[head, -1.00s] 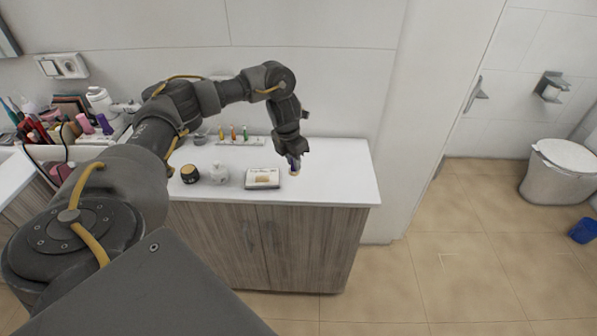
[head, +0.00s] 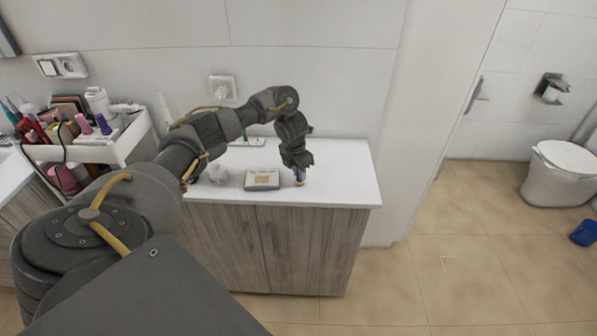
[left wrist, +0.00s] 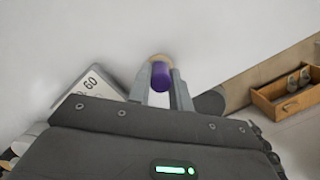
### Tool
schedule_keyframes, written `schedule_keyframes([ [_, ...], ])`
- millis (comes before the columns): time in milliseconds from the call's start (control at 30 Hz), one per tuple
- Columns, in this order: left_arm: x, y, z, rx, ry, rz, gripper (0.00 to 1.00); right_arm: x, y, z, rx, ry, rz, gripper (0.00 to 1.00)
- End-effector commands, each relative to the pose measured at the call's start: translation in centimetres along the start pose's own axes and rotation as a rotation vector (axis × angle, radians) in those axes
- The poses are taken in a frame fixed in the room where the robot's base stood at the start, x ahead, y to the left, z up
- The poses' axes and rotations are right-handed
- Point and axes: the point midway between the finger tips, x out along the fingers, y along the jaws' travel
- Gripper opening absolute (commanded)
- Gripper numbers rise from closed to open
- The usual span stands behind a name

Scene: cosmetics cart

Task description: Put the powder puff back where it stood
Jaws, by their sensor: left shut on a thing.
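The powder puff, a purple handle with a tan end, is held in my left gripper (head: 297,165). In the head view the puff (head: 299,177) hangs upright below the fingers at the right part of the white counter (head: 343,178), near its front edge. In the left wrist view the purple handle (left wrist: 161,75) sits between the two grey fingers, with the tan end (left wrist: 160,58) beyond it. I cannot tell whether the tan end touches the counter. My right gripper is not in view.
A crowded white cart (head: 125,146) stands at the left. The counter right of the puff is clear. A wooden tray (left wrist: 288,98) shows in the left wrist view.

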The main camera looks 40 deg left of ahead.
Motion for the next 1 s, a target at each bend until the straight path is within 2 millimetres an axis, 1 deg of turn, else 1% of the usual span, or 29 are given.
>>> schedule_keyframes([
  [100, 0.0, 0.0, 0.0, 0.0, 0.0, 0.0, 0.0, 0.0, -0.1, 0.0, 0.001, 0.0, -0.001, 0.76],
  [267, 0.5, 0.0, -0.1, 0.001, 0.0, 0.0, 0.0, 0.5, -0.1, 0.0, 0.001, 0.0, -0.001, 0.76],
  [300, 0.3, 0.0, 0.0, 0.001, 0.0, 0.0, 0.26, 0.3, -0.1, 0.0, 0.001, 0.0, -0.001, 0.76],
  [433, 0.3, 0.0, 0.0, 0.001, 0.0, 0.0, 0.42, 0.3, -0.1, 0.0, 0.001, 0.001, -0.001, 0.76],
  [667, 0.3, 0.0, 0.0, 0.001, 0.0, 0.0, 0.42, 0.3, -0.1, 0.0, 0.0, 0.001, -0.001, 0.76],
  [767, -0.1, 0.0, 0.0, 0.0, 0.0, 0.0, 0.42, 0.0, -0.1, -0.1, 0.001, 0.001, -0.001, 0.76],
  [867, -1.2, 0.1, 0.2, 0.003, -0.004, 0.001, 0.42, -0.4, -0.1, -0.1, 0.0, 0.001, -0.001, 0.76],
  [1000, -4.0, 0.1, 0.3, 0.004, -0.006, 0.003, 0.42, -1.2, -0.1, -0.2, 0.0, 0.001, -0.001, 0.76],
])
